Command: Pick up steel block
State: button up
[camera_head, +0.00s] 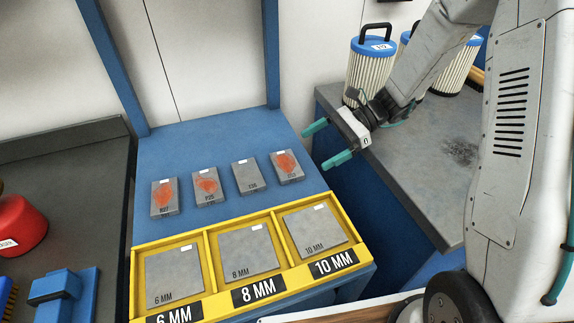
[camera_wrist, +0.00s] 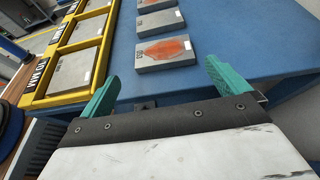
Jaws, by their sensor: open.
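Several small steel blocks lie in a row on the blue table (camera_head: 230,135). The far-left block (camera_head: 164,197), the second block (camera_head: 207,187) and the far-right block (camera_head: 286,167) carry orange-red patches. The third block (camera_head: 248,177) is plain grey. My gripper (camera_head: 328,143) is open and empty, in the air to the right of the row. In the wrist view its teal fingers (camera_wrist: 160,90) are spread apart, and the nearest block, with an orange patch (camera_wrist: 164,53), lies beyond them.
A yellow tray (camera_head: 208,262) marked 6 MM, 8 MM and 10 MM holds a grey plate in each compartment, in front of the blocks. Filter canisters (camera_head: 369,70) stand on the grey bench (camera_head: 425,175) at right. A red object (camera_head: 20,225) and a blue tool (camera_head: 62,290) lie at left.

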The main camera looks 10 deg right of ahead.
aim_at(283, 164)
jog(key=shift+m, duration=0.3)
jog(key=x, duration=0.8)
jog(key=shift+w, duration=0.2)
jog(key=c, duration=1.2)
jog(key=shift+r, duration=0.1)
jog(key=shift+c, duration=0.4)
jog(key=shift+r, duration=0.1)
